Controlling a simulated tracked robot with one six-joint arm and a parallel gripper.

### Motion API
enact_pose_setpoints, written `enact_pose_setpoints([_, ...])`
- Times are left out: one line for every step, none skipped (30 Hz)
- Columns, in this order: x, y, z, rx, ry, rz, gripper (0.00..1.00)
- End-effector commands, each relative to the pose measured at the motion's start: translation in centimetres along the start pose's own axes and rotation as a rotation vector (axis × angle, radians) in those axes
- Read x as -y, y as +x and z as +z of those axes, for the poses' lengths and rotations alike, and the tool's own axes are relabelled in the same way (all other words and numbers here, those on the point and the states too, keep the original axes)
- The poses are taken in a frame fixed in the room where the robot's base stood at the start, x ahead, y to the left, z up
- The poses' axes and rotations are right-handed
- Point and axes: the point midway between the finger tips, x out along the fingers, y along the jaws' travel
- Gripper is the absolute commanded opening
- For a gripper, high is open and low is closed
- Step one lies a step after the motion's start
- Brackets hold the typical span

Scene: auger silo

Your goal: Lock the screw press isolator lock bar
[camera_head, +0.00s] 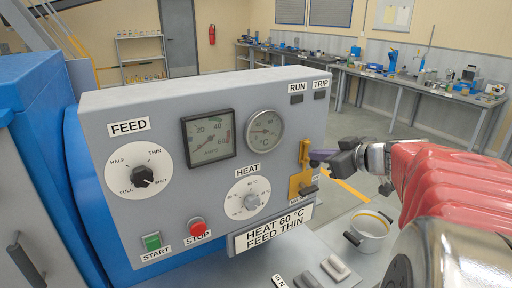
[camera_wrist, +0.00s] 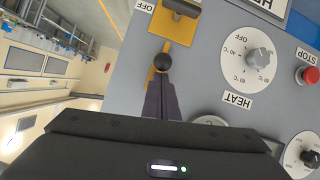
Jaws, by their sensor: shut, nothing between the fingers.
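The isolator is a yellow plate (camera_head: 295,184) at the right end of the grey panel; it also shows in the wrist view (camera_wrist: 158,55). A black ball knob (camera_wrist: 163,62) stands on it. A dark crosspiece (camera_head: 308,190) sits at the plate's lower end; it appears at the top of the upside-down wrist view (camera_wrist: 181,7). Which part is the lock bar I cannot tell for sure. My gripper (camera_head: 316,156) is shut and empty, at the plate's upper part. Its dark fingers (camera_wrist: 162,98) point at the knob; whether they touch it is unclear.
The HEAT dial (camera_head: 247,199), red STOP button (camera_head: 197,227) and FEED dial (camera_head: 140,171) are on the same panel. A white pot (camera_head: 370,232) stands below my gripper. Open floor lies behind, before a cluttered workbench (camera_head: 400,75).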

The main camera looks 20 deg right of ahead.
Motion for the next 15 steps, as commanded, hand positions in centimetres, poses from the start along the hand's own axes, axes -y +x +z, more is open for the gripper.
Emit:
enact_pose_setpoints([0.2,0.2,1.0,0.017,0.006,-0.005,0.00])
enact_pose_setpoints([0.2,0.2,0.9,0.017,0.006,-0.005,0.00])
enact_pose_setpoints([0.1,0.2,0.8,0.017,0.006,-0.005,0.00])
enact_pose_setpoints([0.1,0.2,0.8,0.016,0.006,-0.005,0.00])
enact_pose_setpoints([0.1,0.1,0.6,0.016,0.006,-0.005,0.00])
enact_pose_setpoints([0.2,0.1,0.3,0.015,0.005,-0.005,0.00])
enact_pose_setpoints([0.2,0.0,0.1,0.015,0.004,-0.005,0.00])
enact_pose_setpoints([0.2,-0.1,-0.2,0.014,0.003,-0.005,0.00])
enact_pose_setpoints([0.2,-0.2,-0.7,0.012,0.002,-0.004,0.00])
enact_pose_setpoints([0.2,-0.3,-1.1,0.010,0.001,-0.004,0.00])
enact_pose_setpoints([0.2,-0.5,-1.6,0.008,0.000,-0.004,0.00])
enact_pose_setpoints([0.2,-0.6,-2.1,0.007,-0.001,-0.004,0.00])
enact_pose_setpoints([0.2,-0.7,-2.5,0.005,-0.003,-0.004,0.00])
enact_pose_setpoints([0.2,-0.8,-3.0,0.004,-0.003,-0.003,0.00])
enact_pose_setpoints([0.3,-0.9,-3.5,0.002,-0.004,-0.003,0.00])
